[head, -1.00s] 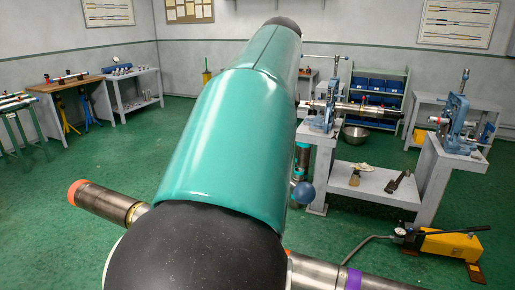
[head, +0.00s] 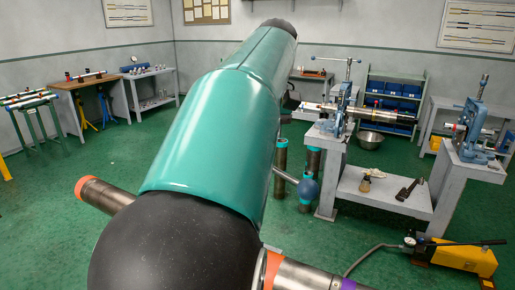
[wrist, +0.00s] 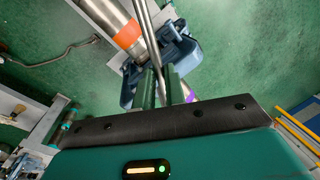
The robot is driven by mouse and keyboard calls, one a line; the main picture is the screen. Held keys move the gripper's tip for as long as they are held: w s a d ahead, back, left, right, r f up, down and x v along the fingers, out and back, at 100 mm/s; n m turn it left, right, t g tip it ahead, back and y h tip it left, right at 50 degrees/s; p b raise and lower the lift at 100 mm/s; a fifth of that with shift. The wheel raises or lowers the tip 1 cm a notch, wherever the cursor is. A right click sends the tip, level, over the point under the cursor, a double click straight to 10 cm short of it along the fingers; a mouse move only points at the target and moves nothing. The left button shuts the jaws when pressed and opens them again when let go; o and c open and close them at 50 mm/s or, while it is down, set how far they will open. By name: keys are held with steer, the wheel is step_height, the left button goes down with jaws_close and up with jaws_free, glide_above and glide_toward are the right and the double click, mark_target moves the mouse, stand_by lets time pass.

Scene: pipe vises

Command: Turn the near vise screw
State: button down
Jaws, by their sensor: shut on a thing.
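My gripper (wrist: 158,78) shows in the wrist view with green fingers shut on a slim steel bar (wrist: 147,30). The bar crosses over a blue vise (wrist: 174,55). A steel pipe (wrist: 107,14) with an orange band lies by the vise. In the head view my green arm hides my gripper and most of the near vise. A grey-blue ball (head: 308,188) on a rod sticks out to the right of my arm. A steel pipe (head: 306,276) with orange and purple bands shows at the bottom. How far the screw is turned cannot be told.
A yellow pump (head: 465,255) with a hose is on the floor at right. Another pipe end (head: 105,195) lies left of my arm.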

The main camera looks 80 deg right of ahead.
stand_by(0.3)
steer(key=c, duration=1.5)
jaws_free()
steer(key=shift+s, duration=0.1)
steer(key=shift+o, duration=0.2)
